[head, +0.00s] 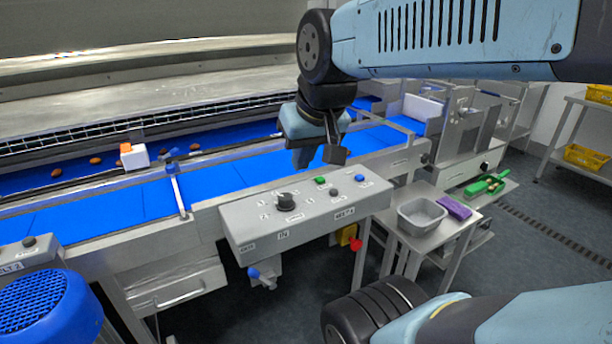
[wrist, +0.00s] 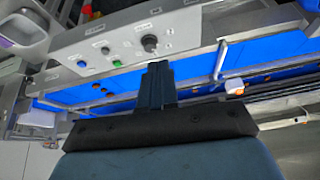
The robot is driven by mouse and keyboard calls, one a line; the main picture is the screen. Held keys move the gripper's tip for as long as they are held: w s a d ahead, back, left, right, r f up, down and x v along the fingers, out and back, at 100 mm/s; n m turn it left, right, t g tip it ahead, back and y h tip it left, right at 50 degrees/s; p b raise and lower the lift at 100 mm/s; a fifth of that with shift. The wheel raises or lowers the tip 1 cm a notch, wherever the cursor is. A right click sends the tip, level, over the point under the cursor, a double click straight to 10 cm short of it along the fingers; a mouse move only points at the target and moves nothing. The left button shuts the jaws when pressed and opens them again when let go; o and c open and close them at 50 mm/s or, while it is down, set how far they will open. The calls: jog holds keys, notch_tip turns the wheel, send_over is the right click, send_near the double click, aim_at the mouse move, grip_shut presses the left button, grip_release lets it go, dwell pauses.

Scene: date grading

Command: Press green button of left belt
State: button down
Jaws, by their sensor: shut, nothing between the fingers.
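A grey control box (head: 300,215) stands at the front of the blue belt (head: 230,178). Its sloped top carries a green button (head: 320,181), a blue button (head: 359,178), a small dark button (head: 333,192) and a black knob (head: 285,201). In the wrist view the green button (wrist: 117,62) is left of the fingertips and the knob (wrist: 149,43) is just beyond them. My gripper (head: 302,160) is shut and empty, pointing down above the box's back edge, apart from the buttons. Another panel with a dark button (head: 28,241) is partly cut off at left.
A blue ribbed motor cover (head: 48,305) stands at lower left. A grey tub (head: 422,214) and a purple item (head: 453,207) are on a side table at right. A red knob (head: 356,244) hangs under the box. Several dates lie on the far belt (head: 120,160).

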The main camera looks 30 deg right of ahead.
jog(key=w+d+f+m+g+y, duration=0.1)
jog(key=w+f+m+y, duration=0.1)
jog(key=w+m, duration=0.4)
jog(key=m+t+y, duration=0.2)
jog(key=m+y, duration=0.2)
jog(key=m, duration=0.8)
send_over(323, 179)
notch_tip(323, 179, down, 8)
jog(key=shift+f, duration=0.2)
jog(key=shift+f, duration=4.4)
jog(key=shift+f, duration=0.15)
jog(key=shift+f, duration=0.2)
